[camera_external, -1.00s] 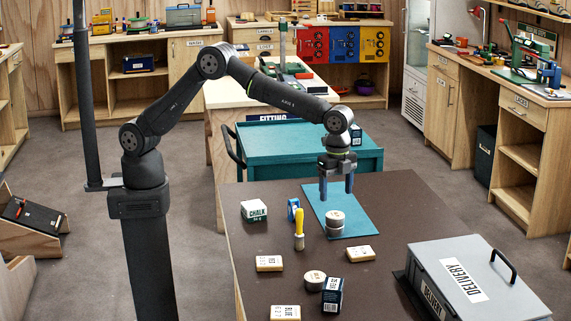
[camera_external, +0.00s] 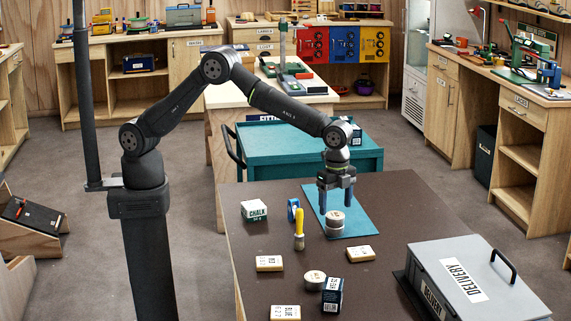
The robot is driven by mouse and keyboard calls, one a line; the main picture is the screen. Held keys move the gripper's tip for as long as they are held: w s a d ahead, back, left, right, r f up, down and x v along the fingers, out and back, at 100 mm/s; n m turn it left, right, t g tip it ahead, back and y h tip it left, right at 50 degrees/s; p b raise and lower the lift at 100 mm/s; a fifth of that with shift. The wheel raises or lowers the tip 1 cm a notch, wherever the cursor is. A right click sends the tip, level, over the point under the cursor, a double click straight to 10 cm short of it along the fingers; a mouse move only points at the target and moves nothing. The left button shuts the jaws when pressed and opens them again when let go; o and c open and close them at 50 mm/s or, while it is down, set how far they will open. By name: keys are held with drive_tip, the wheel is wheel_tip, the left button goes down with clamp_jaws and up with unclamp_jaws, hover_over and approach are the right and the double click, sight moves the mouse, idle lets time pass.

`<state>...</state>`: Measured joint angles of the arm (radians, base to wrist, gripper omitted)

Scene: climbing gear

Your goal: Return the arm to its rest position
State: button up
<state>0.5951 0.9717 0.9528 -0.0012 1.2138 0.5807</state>
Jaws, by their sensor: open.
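My gripper (camera_external: 336,208) is open, pointing down over the blue mat (camera_external: 364,222) on the dark table. Its fingertips are at about the height of the upper tin of a small stack of round tins (camera_external: 335,226). One finger shows on each side of the stack's top; I cannot tell whether they touch it. My arm reaches out from its column on the left, bent at the elbow.
On the dark table (camera_external: 400,205) are a chalk box (camera_external: 254,211), a blue item (camera_external: 293,209), a yellow-handled brush (camera_external: 299,228), several labelled blocks (camera_external: 361,254), another tin (camera_external: 315,280), a dark box (camera_external: 332,294) and a grey delivery case (camera_external: 475,275). A teal cart (camera_external: 300,150) stands behind.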

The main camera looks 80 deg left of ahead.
drive_tip(key=shift+r, duration=0.95)
drive_tip(key=s+d+r, duration=0.5)
drive_tip(key=s+r, duration=0.2)
drive_tip(key=s, duration=0.4)
drive_tip(key=s+a+f+n, duration=0.1)
drive_tip(key=s+a+f, duration=0.1)
drive_tip(key=s, duration=0.8)
drive_tip(key=s+a+f, duration=0.2)
drive_tip(key=s, duration=0.9)
drive_tip(key=w+a+f, duration=0.1)
drive_tip(key=w+f, duration=0.1)
drive_tip(key=w, duration=0.1)
drive_tip(key=w+f, duration=0.2)
drive_tip(key=w, duration=0.2)
drive_tip(key=w+a+f, duration=0.1)
drive_tip(key=w+f, duration=0.1)
drive_tip(key=w, duration=0.2)
drive_tip(key=shift+a+f, duration=0.35)
drive_tip(key=shift+o, duration=0.2)
drive_tip(key=o, duration=0.4)
drive_tip(key=shift+c, duration=0.2)
